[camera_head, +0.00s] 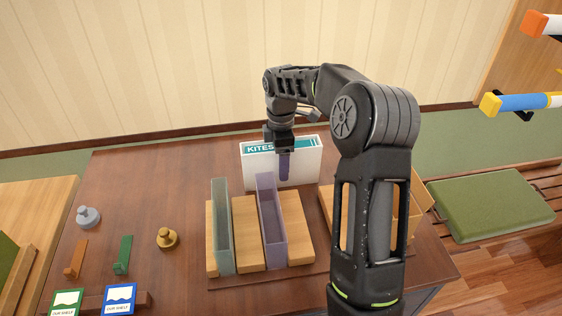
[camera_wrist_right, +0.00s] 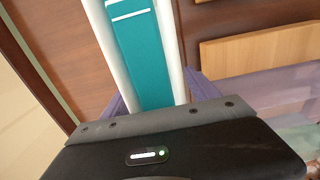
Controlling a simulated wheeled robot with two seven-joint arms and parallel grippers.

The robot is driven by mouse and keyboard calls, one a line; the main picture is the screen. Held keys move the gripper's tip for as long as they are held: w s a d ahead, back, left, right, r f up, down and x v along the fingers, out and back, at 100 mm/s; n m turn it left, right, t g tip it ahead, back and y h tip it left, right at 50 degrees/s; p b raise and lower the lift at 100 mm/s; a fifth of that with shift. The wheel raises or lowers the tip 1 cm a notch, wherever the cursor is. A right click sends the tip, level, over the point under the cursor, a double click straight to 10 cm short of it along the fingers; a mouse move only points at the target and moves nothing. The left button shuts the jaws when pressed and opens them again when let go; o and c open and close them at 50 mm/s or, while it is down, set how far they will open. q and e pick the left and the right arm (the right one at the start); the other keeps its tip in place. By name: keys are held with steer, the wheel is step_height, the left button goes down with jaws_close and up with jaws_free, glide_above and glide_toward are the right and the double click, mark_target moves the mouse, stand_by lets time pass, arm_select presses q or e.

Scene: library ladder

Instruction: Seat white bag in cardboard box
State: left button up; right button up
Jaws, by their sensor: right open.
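No white bag shows in either view. A tan cardboard box (camera_head: 418,207) stands at the right of the table, mostly hidden behind my right arm, so its inside is not visible. My right gripper (camera_head: 284,165) is open at a white and teal book marked KITES (camera_head: 308,160), at the back middle of the table. In the right wrist view the book's teal spine (camera_wrist_right: 140,55) runs between the two purple fingertips, apparently with a gap on each side. My left gripper is out of view.
A grey-green narrow bin (camera_head: 222,235) and a purple one (camera_head: 270,225) stand among wooden blocks in front of the book. A green cushioned bench (camera_head: 490,207) is at right.

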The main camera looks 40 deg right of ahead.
step_height(320, 180, up, 8)
steer(key=shift+f+b, duration=0.25)
steer(key=shift+b, duration=0.1)
step_height(320, 180, up, 4)
steer(key=shift+f+p, duration=0.25)
steer(key=shift+p, duration=0.5)
steer(key=shift+r, duration=0.4)
steer(key=shift+o, duration=0.4)
steer(key=shift+f, duration=0.1)
steer(key=f+y, duration=0.1)
steer(key=s+d+f+t+y+b, duration=0.1)
steer(key=shift+s+d+f+y, duration=0.1)
steer(key=shift+f+y, duration=0.3)
steer(key=shift+d+f+t+y, duration=0.15)
steer(key=shift+d+t+y, duration=0.2)
steer(key=shift+t+y, duration=0.25)
steer(key=shift+a, duration=0.15)
